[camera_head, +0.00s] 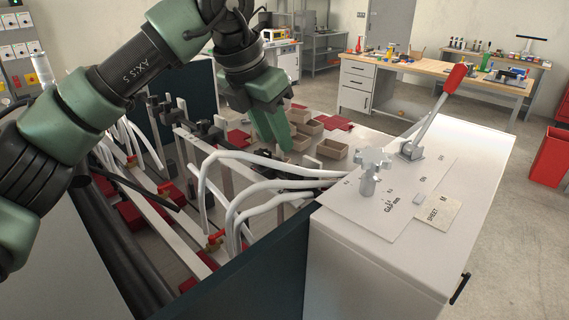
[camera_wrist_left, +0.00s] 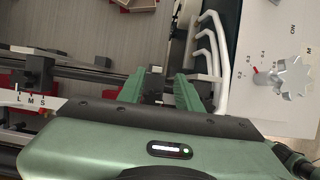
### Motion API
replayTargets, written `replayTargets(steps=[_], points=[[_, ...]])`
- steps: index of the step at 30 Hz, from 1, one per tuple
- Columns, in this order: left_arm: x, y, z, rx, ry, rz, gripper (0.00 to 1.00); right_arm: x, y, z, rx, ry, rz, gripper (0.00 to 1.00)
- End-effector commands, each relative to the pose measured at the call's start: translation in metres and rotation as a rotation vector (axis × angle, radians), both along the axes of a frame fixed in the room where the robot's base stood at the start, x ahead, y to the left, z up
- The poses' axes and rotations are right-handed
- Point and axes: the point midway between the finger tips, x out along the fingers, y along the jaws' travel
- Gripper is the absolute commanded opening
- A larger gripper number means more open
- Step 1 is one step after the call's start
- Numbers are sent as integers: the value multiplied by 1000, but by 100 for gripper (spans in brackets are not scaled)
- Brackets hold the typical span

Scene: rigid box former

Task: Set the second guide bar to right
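My left gripper (camera_head: 271,143) reaches down over the box former's rails. In the left wrist view its two green fingers (camera_wrist_left: 160,92) stand apart, with a small pale and dark upright piece (camera_wrist_left: 155,78) showing between them. I cannot tell whether they touch it. A black sliding block (camera_wrist_left: 38,70) sits on a dark bar to the left, beside a white scale strip (camera_wrist_left: 22,108) marked L, M, S. In the head view, black blocks and pale upright bars (camera_head: 188,150) stand left of the gripper. Which bar is the second one is not clear. My right gripper is not in view.
White curved tubes (camera_head: 262,160) run close beside the gripper. A white cabinet (camera_head: 400,250) with a star knob (camera_head: 373,162) and a red-handled lever (camera_head: 435,110) stands to the right. Tan bins (camera_head: 332,149) lie beyond. A workbench (camera_head: 425,72) is behind.

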Motion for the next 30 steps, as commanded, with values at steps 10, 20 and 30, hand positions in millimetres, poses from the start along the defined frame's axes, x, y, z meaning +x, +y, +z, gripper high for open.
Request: replayTargets(steps=[10,20,30], points=[[11,-11,-38,3,4,1,35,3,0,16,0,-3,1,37],[21,-20,-72,2,2,0,35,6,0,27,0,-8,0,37],[21,-21,-74,1,0,0,15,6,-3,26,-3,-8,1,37]])
